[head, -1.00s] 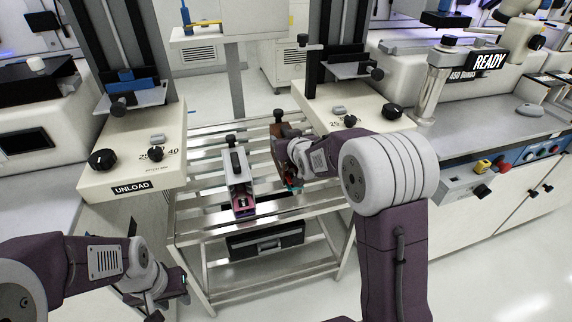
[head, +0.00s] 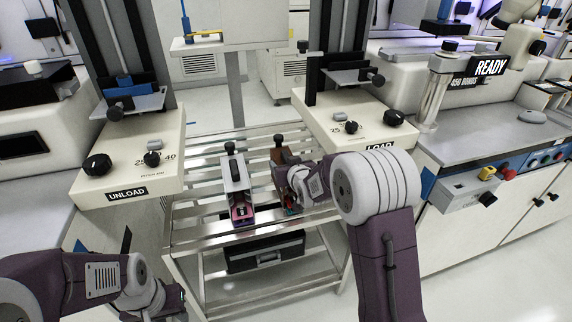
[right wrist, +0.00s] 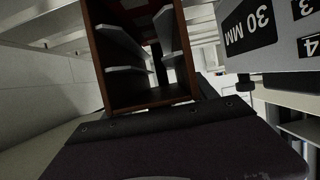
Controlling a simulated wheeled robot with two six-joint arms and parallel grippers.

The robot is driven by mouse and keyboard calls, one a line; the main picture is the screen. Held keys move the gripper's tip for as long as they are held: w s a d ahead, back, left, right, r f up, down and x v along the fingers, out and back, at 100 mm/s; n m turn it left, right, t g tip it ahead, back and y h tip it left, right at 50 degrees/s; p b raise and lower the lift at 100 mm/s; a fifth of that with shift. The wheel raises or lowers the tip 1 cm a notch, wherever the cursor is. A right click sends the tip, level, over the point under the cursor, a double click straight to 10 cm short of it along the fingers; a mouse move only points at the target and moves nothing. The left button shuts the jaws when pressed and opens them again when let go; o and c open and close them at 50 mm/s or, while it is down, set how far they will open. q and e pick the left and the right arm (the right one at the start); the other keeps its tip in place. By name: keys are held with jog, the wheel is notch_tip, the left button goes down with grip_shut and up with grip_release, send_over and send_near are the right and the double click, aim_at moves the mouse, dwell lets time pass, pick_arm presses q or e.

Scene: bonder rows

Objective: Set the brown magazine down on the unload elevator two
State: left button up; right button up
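The brown magazine (head: 281,155), with a dark knob on top, is at the right gripper, over the slatted metal rack. I cannot tell whether it touches the slats. My right gripper (head: 291,187) is shut on it, its fingers largely hidden by the wrist. In the right wrist view the magazine's brown wall (right wrist: 98,50) and open, shelved inside stand just ahead. An elevator labelled UNLOAD (head: 160,183) is at the left, its small platform (head: 130,103) empty; no number two is legible on it. My left gripper (head: 170,305) is low at the left, its fingers unclear.
A LOAD elevator (head: 330,112) is at the right behind my right arm. A black case (head: 265,252) lies on the lower shelf. Rack slats behind the magazines are clear.

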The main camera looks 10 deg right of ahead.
jog(key=shift+o, duration=0.6)
jog(key=shift+r, duration=0.1)
jog(key=shift+s+r, duration=0.1)
jog(key=shift+s, duration=0.1)
jog(key=p+v, duration=0.1)
jog(key=v, duration=0.4)
jog(key=p+v, duration=0.1)
jog(key=v, duration=0.1)
jog(key=shift+s+r+p, duration=0.1)
jog(key=shift+r+p, duration=0.2)
jog(key=shift+r, duration=0.05)
jog(key=shift+s+r, duration=0.15)
jog(key=shift+s, duration=0.45)
